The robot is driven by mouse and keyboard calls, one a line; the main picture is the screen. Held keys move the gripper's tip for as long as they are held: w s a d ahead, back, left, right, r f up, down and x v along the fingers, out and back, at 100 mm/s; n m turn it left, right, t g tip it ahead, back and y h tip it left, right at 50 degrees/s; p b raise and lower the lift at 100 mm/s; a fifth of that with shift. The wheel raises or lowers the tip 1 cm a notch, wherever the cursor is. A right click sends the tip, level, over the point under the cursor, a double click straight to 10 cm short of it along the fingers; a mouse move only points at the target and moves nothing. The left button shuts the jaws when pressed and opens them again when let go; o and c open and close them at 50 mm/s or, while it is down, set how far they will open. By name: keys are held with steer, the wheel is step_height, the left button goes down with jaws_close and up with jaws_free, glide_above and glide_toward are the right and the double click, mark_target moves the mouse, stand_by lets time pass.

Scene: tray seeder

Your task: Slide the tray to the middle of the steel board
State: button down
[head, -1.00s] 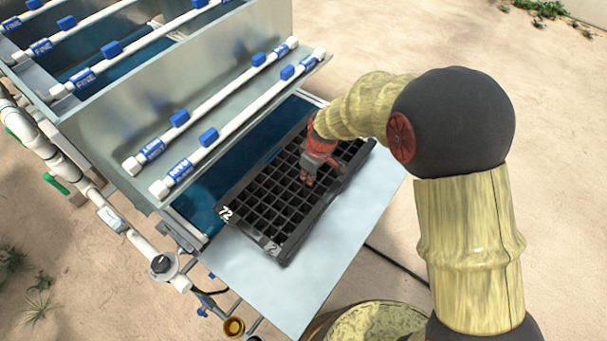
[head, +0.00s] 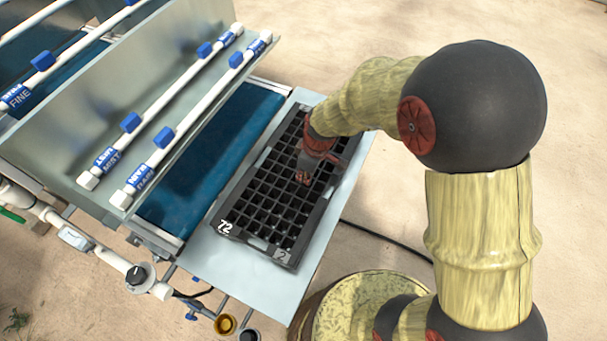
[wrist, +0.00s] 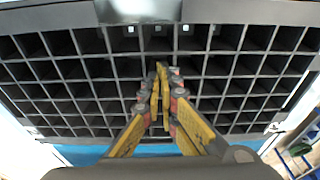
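The black celled tray (head: 222,228), marked 72 and 2, lies flat on the pale steel board (head: 250,285) beside the blue belt. Its belt-side edge is close to the board's inner edge, with a strip of bare board along the outer side and at the near end. My gripper (head: 303,179) points down at the tray's cells, around the middle of its length. In the wrist view the yellow fingers (wrist: 160,72) come together over the cells of the tray (wrist: 200,12). They look shut with nothing clear between them. How deep the tips reach is hard to tell.
The blue belt (head: 205,155) runs along the board's left side under a metal hood with white spray pipes (head: 160,160). A knob (head: 137,275) and small cups (head: 225,324) stand near the front. Open sandy ground lies right of the board.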

steer(key=shift+s+r, duration=0.15)
steer(key=shift+r, duration=0.25)
steer(key=shift+f, duration=0.15)
steer(key=s+d, duration=0.2)
steer(key=d, duration=0.1)
steer(key=s+d+p, duration=0.1)
steer(key=s+d, duration=0.1)
steer(key=d, duration=0.2)
steer(key=s+d, duration=0.2)
steer(key=d, duration=0.1)
steer(key=shift+d+p, duration=0.25)
steer(key=shift+p, duration=0.1)
steer(key=shift+s+m+g, duration=0.3)
steer(key=shift+s+m, duration=0.15)
steer(key=shift+m, duration=0.45)
steer(key=s+d+r+m+t, duration=0.1)
steer(key=s+r+m, duration=0.2)
steer(key=r, duration=0.7)
steer(key=s+d+r+m+t+h, duration=0.1)
steer(key=s+d+r+m+t, duration=0.1)
steer(key=r, duration=0.8)
steer(key=s+d+r+m+t, duration=0.1)
steer(key=s+r+m+t, duration=0.1)
steer(key=s+r+m, duration=0.3)
step_height(320, 180, up, 5)
steer(key=shift+s+d+f+h, duration=0.1)
steer(key=shift+s+d+h, duration=0.15)
steer(key=shift+s+h, duration=0.15)
